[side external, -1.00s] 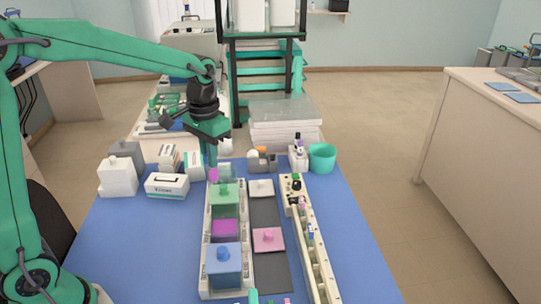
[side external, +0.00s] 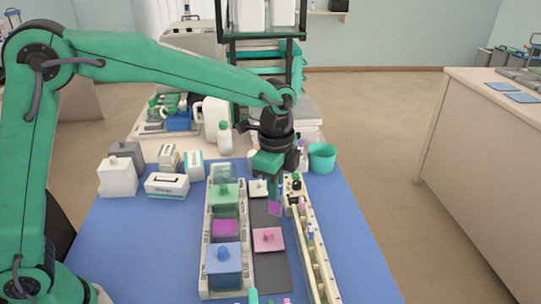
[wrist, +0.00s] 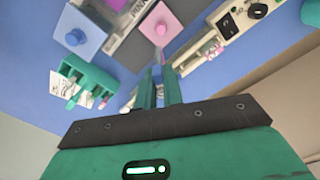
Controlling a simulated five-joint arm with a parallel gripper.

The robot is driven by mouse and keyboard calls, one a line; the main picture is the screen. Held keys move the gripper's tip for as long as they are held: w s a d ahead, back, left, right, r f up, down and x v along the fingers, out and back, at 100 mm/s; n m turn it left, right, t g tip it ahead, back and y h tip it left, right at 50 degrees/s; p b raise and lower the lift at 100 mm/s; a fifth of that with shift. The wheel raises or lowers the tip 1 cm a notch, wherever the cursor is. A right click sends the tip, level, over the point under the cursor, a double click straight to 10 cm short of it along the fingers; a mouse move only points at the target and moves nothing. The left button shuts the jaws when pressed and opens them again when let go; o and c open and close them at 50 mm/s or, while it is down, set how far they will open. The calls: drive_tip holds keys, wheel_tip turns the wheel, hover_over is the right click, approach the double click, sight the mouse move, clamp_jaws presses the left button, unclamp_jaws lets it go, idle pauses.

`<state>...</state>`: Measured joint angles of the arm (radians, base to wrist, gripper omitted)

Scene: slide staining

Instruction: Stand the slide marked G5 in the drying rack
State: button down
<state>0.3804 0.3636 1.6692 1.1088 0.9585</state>
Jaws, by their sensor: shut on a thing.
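My gripper (side external: 275,188) is shut on a thin slide (side external: 274,209) with a pink-purple stain, hanging below the fingertips. It is above the dark strip, beside the long cream unit. In the wrist view the fingers (wrist: 160,88) are close together, and the slide shows only as a thin edge. No G5 mark is readable. A green slotted holder (wrist: 82,78), which looks like a drying rack, stands at the left in the wrist view. Pink and white pieces show at it. In the side view only a bit of green (side external: 253,296) shows at the bottom edge.
A tray (side external: 207,281) holds a green-lidded jar (side external: 224,195), an open purple bath (side external: 225,229) and a blue-lidded jar (side external: 223,262). A pink lid (side external: 268,239) lies on the dark strip (side external: 274,275). The cream unit (side external: 318,262) has knobs and slots. Blue mat is free at right.

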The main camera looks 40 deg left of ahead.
drive_tip(key=s+d+f+m, duration=0.1)
drive_tip(key=d+m, duration=0.4)
drive_tip(key=d, duration=0.2)
drive_tip(key=s+d+f+m, duration=0.1)
drive_tip(key=s+d+m, duration=0.1)
drive_tip(key=d+m, duration=0.4)
drive_tip(key=shift+s+d+f+m, duration=0.15)
drive_tip(key=shift+d+f+m, duration=0.15)
drive_tip(key=shift+d, duration=0.35)
drive_tip(key=shift+f, duration=0.2)
drive_tip(key=shift+f, duration=3.65)
drive_tip(key=shift+f, duration=0.4)
drive_tip(key=c, duration=1.5)
unclamp_jaws()
drive_tip(key=shift+o, duration=0.2)
drive_tip(key=shift+r, duration=0.1)
wheel_tip(320, 180, up, 8)
drive_tip(key=shift+f, duration=0.2)
